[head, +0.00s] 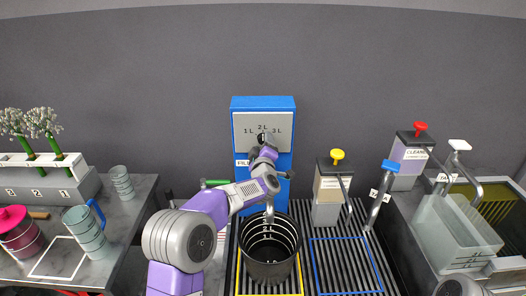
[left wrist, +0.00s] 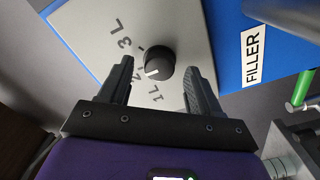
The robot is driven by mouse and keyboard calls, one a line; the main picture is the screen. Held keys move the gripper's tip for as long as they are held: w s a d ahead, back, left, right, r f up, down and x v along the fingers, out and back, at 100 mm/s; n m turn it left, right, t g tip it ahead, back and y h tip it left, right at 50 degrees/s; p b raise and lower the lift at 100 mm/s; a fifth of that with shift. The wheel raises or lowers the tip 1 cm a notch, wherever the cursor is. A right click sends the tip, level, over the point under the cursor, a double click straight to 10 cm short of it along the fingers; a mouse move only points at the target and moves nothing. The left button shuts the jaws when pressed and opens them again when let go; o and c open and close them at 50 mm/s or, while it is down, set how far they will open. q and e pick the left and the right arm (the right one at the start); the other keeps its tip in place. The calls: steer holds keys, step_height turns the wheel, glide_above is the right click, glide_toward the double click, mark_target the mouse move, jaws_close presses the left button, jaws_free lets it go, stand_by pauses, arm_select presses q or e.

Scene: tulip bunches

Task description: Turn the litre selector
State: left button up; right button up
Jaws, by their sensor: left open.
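The litre selector is a round black knob (left wrist: 158,63) with a white pointer mark, on the grey-white plate (left wrist: 92,28) of the blue filler box (head: 262,102). Labels 1 L, 2 L and 3 L are printed around it. In the left wrist view the pointer mark lies on the knob's lower-left side; I cannot tell exactly which label it meets. My left gripper (left wrist: 157,85) is open, its two fingers on either side of the knob with visible gaps. In the head view my left gripper (head: 265,142) is in front of the plate and partly hides the knob. My right gripper is not in view.
A black bucket (head: 270,270) with litre marks stands below the filler, inside a yellow outline. The blue-outlined grating (head: 345,265) is clear.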

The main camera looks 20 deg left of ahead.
arm_select(q)
steer(key=v, duration=0.7)
steer(key=shift+r, duration=0.1)
